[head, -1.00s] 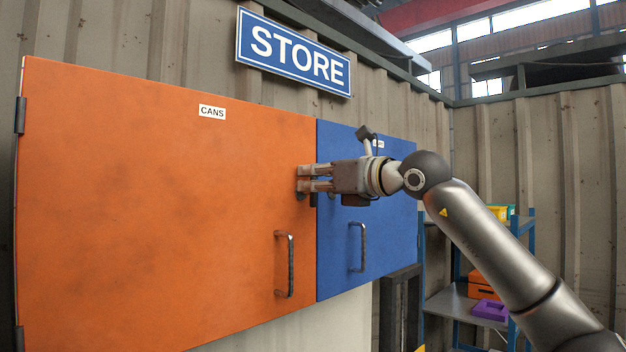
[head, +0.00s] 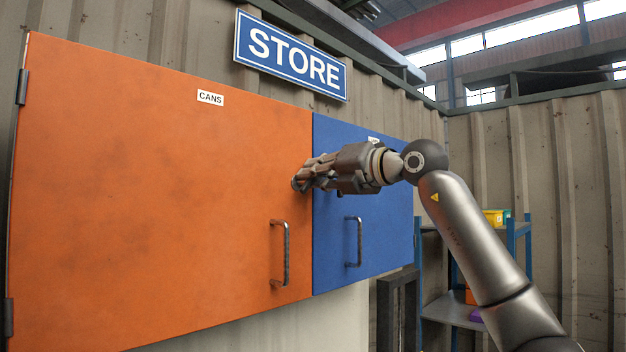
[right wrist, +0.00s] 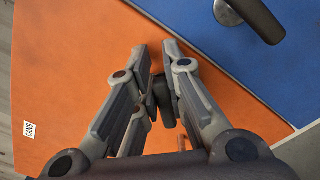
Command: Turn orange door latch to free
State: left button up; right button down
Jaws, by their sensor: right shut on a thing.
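The orange door (head: 150,190) with a CANS label is shut and fills the left of the head view; it also shows in the right wrist view (right wrist: 70,60). Its dark latch (right wrist: 162,97) sits near the door's right edge. My right gripper (head: 300,182) is at that edge, with its fingers rolled at a slant. In the right wrist view its fingers (right wrist: 156,56) stand on both sides of the latch, shut on it. The fingers mostly hide the latch in the head view, and its exact angle is hard to tell. My left gripper is out of view.
The orange door has a grey pull handle (head: 281,254) below the gripper. A shut blue door (head: 335,255) with its own handle (head: 354,242) adjoins on the right. A dark bar on a round base (right wrist: 250,15) stands on the blue door. Blue shelving (head: 452,305) stands behind my arm.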

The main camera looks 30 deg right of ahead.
jog(key=m, duration=0.2)
jog(key=m+b, duration=0.1)
jog(key=f+m+b, duration=0.1)
jog(key=m, duration=0.1)
jog(key=shift+w+d+f+m, duration=0.1)
jog(key=shift+d+m, duration=0.2)
jog(key=shift+d, duration=0.05)
jog(key=shift+d+f+m+b, duration=0.15)
jog(key=shift+m+b, duration=0.3)
jog(key=shift+m, duration=0.45)
jog(key=shift+a+f+m+b, duration=0.15)
jog(key=shift+m+b, duration=0.25)
jog(key=shift+m, duration=0.5)
jog(key=shift+d, duration=0.1)
jog(key=c, duration=1.5)
grip_release()
jog(key=shift+f, duration=0.1)
jog(key=v, duration=1.2)
jog(key=shift+w, duration=0.1)
